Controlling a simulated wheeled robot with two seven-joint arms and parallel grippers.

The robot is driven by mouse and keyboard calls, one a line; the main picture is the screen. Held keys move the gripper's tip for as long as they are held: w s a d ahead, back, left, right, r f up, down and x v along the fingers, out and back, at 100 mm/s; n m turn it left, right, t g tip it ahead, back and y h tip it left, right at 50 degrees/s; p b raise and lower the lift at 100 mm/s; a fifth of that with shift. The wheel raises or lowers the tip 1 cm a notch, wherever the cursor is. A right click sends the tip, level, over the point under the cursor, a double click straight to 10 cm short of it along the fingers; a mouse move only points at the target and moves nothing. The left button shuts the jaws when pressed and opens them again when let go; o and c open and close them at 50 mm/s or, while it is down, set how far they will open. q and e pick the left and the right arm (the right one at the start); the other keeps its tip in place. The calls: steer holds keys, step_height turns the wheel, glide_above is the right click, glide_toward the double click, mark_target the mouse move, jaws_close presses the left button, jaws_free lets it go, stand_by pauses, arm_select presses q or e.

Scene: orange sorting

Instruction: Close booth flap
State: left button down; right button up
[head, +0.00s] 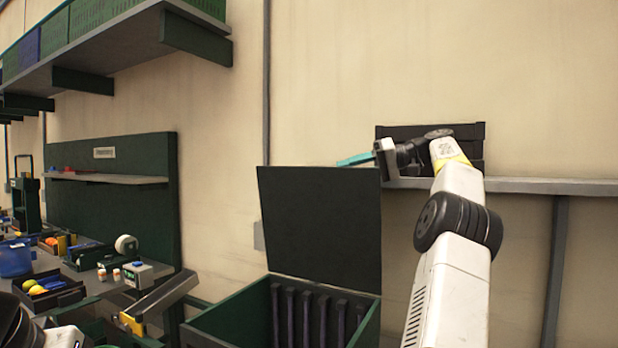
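The booth is a dark green box (235,318) at the lower middle, with several dark upright slats inside. Its dark flap (318,222) stands upright and open at the back. My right gripper (355,160) is at the flap's upper right corner, with teal fingers pointing left along its top edge. I cannot tell whether the fingers touch the flap, or whether they are apart. Part of my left arm shows at the lower left corner; its gripper cannot be made out.
A workbench at the left holds a tray with oranges and a lemon-yellow fruit (38,290), a blue bin (15,257) and a small device (138,272). A shelf (130,30) overhangs at the upper left. A dark crate (470,131) sits on the wall rail behind my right arm.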

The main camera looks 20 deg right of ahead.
mark_target(327, 176)
steer(key=shift+x, duration=3.1)
jaws_close()
steer(key=shift+f, duration=0.1)
